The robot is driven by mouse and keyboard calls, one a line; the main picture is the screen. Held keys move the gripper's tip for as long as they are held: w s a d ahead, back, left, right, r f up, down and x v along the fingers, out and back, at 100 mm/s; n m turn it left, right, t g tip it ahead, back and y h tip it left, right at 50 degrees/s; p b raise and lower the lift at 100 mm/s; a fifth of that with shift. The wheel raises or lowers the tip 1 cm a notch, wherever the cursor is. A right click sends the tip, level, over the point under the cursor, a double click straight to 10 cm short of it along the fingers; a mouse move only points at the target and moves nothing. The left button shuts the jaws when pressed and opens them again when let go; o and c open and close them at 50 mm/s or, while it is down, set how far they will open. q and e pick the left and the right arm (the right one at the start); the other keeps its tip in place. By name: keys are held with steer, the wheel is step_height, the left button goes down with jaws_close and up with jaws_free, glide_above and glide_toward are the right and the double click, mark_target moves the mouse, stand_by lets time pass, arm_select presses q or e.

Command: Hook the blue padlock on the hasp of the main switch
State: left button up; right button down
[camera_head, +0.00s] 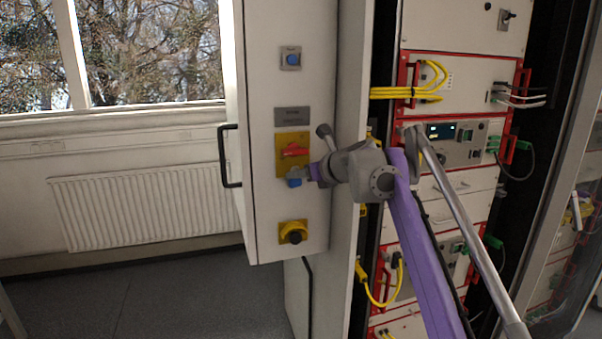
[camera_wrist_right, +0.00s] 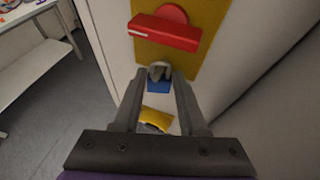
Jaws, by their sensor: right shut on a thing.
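The main switch has a red handle (camera_head: 293,149) on a yellow plate (camera_head: 284,166), on the narrow face of the pale cabinet. The handle also shows in the wrist view (camera_wrist_right: 165,33), lying crosswise. My right gripper (camera_head: 308,174) is at the plate's lower edge, just below the handle. It is shut on the blue padlock (camera_head: 294,182), which also shows between the fingertips in the wrist view (camera_wrist_right: 158,86). The padlock's blue body hangs below its grey shackle (camera_wrist_right: 158,72). The hasp is not clearly visible, and I cannot tell whether the shackle goes through it. My left gripper is not in view.
Below the switch is a black knob (camera_head: 293,235) on a yellow base. A blue button (camera_head: 291,59) is above it. A black handle (camera_head: 228,156) sticks out left of the panel. The equipment rack (camera_head: 470,72) with yellow cables stands at right. Floor at left is clear.

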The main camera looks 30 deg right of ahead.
stand_by(0.4)
steer(key=shift+c, duration=1.8)
jaws_free()
